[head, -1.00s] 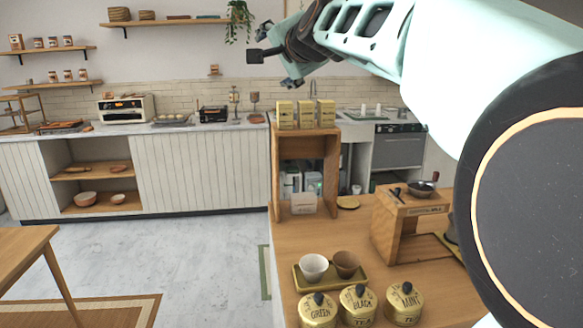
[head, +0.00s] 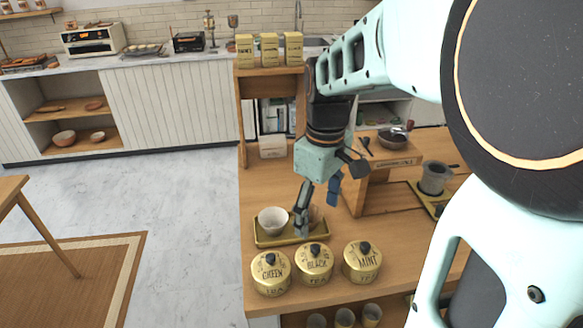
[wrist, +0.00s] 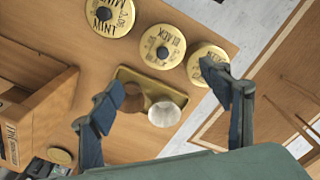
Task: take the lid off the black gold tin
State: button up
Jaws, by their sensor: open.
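The black gold tin (head: 314,270) stands upright near the front of the wooden counter, between the green tin (head: 270,275) and the mint tin (head: 362,263). Its gold lid, with a dark round knob (head: 314,249), sits on it. In the wrist view the black tin (wrist: 160,60) shows from above, beyond my fingertips, with the mint tin to its left and the green tin to its right. My gripper (head: 317,213) is open and empty, pointing down above the small tray behind the tins. It touches no tin in view.
The gold tray (head: 268,242) behind the tins holds a white cup (head: 273,220) and a brown cup (head: 314,217), partly hidden by my gripper. A wooden stand (head: 385,190) is at right. Several cups sit on a shelf below the counter.

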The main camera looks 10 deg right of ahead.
send_over(316, 248)
notch_tip(316, 248, down, 5)
jog(key=shift+w+d+r, duration=0.1)
jog(key=shift+f, duration=3.15)
jog(key=shift+c, duration=0.3)
jog(key=c, duration=1.4)
